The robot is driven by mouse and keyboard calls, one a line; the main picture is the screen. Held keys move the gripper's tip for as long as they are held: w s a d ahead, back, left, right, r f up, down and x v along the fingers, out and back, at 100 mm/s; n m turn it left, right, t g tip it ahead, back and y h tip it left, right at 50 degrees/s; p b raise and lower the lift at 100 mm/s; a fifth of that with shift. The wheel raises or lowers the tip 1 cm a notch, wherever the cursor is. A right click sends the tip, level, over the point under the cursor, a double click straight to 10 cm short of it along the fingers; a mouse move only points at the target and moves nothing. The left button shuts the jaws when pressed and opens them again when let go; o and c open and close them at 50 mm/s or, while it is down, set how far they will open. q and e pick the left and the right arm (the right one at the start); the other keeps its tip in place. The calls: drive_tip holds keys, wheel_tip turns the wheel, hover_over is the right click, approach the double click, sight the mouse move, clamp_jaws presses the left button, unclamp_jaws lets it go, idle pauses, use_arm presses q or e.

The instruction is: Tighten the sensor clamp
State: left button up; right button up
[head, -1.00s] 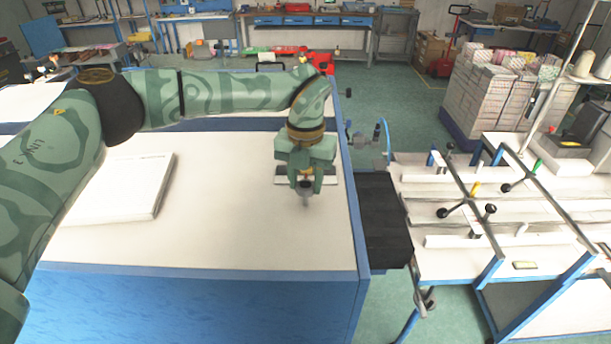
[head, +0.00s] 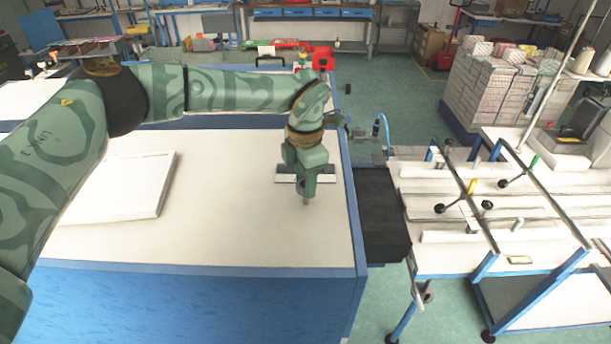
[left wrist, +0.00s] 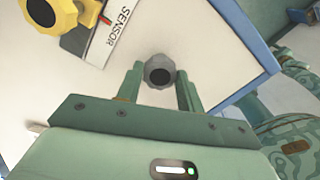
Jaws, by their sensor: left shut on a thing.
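My left gripper (head: 306,190) points down at the white bench top near its right edge. In the left wrist view, its two fingers (left wrist: 159,78) stand on either side of a dark round knob (left wrist: 159,71) and are shut on it. A white label reading SENSOR (left wrist: 120,25) lies up and left of the knob, beside a yellow lobed knob (left wrist: 60,12). In the head view, a small pale plate (head: 327,179) shows behind the gripper, partly hidden by it. The clamp itself cannot be made out clearly. My right gripper is not in view.
A flat white slab (head: 120,187) lies on the bench left of the gripper. A black panel (head: 382,215) adjoins the bench's right side. Beyond it stands a white-topped frame (head: 440,262) with rods and knobs. The bench front is clear.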

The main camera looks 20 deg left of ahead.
use_arm(q)
drive_tip(key=shift+w+r+m, duration=0.1)
drive_tip(key=shift+r+m, duration=0.05)
drive_tip(key=shift+m, duration=0.45)
drive_tip(key=o, duration=1)
wheel_tip(320, 180, up, 16)
drive_tip(key=b, duration=0.2)
drive_tip(key=shift+r+b, duration=0.15)
drive_tip(key=shift+b, duration=0.2)
